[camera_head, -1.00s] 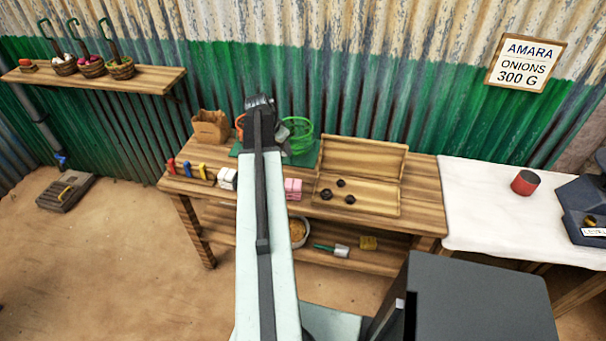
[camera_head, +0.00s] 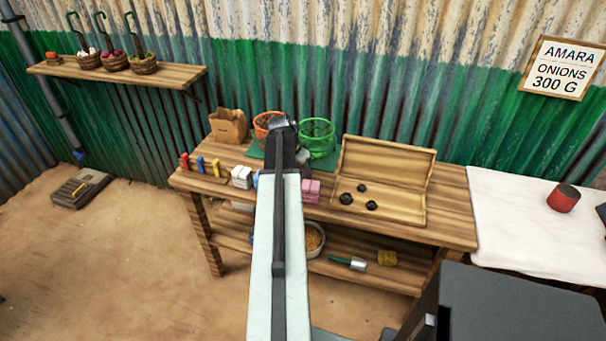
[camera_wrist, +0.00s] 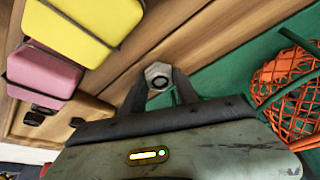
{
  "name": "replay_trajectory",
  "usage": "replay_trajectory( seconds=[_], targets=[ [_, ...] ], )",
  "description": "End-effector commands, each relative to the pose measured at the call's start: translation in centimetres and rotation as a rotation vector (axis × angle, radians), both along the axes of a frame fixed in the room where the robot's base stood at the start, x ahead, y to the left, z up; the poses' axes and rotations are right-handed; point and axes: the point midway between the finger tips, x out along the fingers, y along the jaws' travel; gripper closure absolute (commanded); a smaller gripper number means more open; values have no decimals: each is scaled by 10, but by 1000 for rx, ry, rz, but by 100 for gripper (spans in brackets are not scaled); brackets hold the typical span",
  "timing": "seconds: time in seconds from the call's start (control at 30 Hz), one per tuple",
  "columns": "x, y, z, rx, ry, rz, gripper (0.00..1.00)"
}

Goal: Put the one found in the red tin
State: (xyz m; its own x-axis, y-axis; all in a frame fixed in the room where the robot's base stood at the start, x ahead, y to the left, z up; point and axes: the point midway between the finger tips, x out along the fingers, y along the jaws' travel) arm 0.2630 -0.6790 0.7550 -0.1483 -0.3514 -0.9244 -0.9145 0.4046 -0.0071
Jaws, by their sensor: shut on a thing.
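My gripper (camera_wrist: 158,88) is shut on a small pale grey, nut-like piece (camera_wrist: 158,75) with a dark ring on its face, held between the fingertips in the wrist view. In the head view my gripper (camera_head: 283,124) is above the wooden bench, near the orange and green baskets; the piece is not clear there. The red tin (camera_head: 562,200) has a dark top and stands upright on the white-covered table at the right, well apart from my gripper. Whether anything is inside it cannot be told.
An orange basket (camera_head: 263,122) and a green basket (camera_head: 317,132) stand on a green mat. An open wooden case (camera_head: 410,205) holds dark lumps. White and pink blocks (camera_head: 311,190) line the bench front. A paper bag (camera_head: 228,126) stands behind.

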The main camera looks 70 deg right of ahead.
Motion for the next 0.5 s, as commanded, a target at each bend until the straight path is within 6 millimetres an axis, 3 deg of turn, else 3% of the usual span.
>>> replay_trajectory(
  seconds=[0.2,0.23,0.3,0.5],
  targets=[
    [0,0,-3,0,0,0,100],
    [0,0,-2,0,0,-1,58],
    [-1,0,-1,0,0,-1,42],
    [-1,0,-1,0,0,-1,42]
  ],
)
